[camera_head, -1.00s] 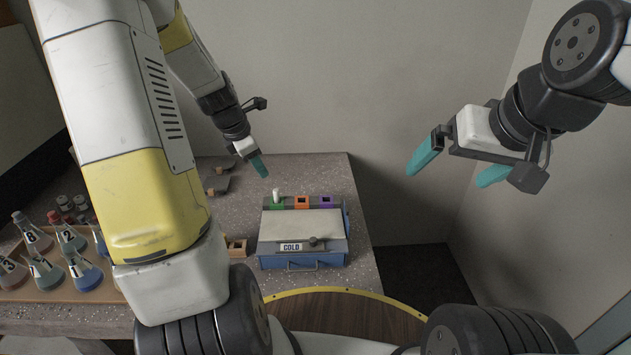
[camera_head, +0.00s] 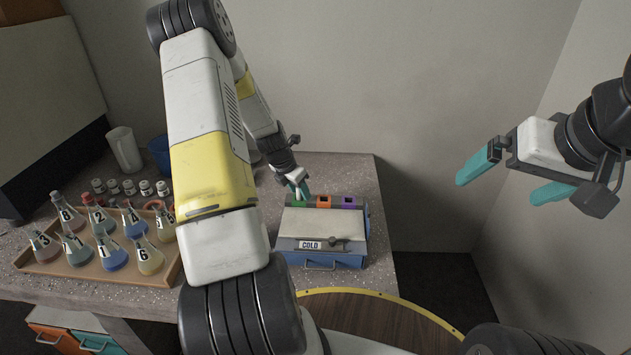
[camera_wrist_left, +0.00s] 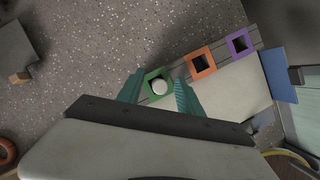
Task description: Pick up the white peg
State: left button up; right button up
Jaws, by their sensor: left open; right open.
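The white peg (camera_wrist_left: 160,87) stands in the green square socket (camera_wrist_left: 147,98) at the back edge of the box marked COLD (camera_head: 341,260). In the head view my left gripper's fingers cover the peg. My left gripper (camera_head: 300,190) is at the green socket, pointing down. In the left wrist view its teal fingers (camera_wrist_left: 160,92) are open, one on each side of the peg; I cannot tell if they touch it. My right gripper (camera_head: 506,183) is open and empty, high at the right, away from the box.
An orange socket (camera_head: 323,201) and a purple socket (camera_head: 348,202) sit beside the green one. A wooden tray (camera_head: 158,277) of numbered flasks stands at the left, with small jars, a white jug (camera_head: 124,150) and a blue container (camera_head: 160,154) behind.

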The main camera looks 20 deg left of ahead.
pick_arm(q)
grip_shut()
jog(key=shift+r, duration=0.1)
dwell(0.3)
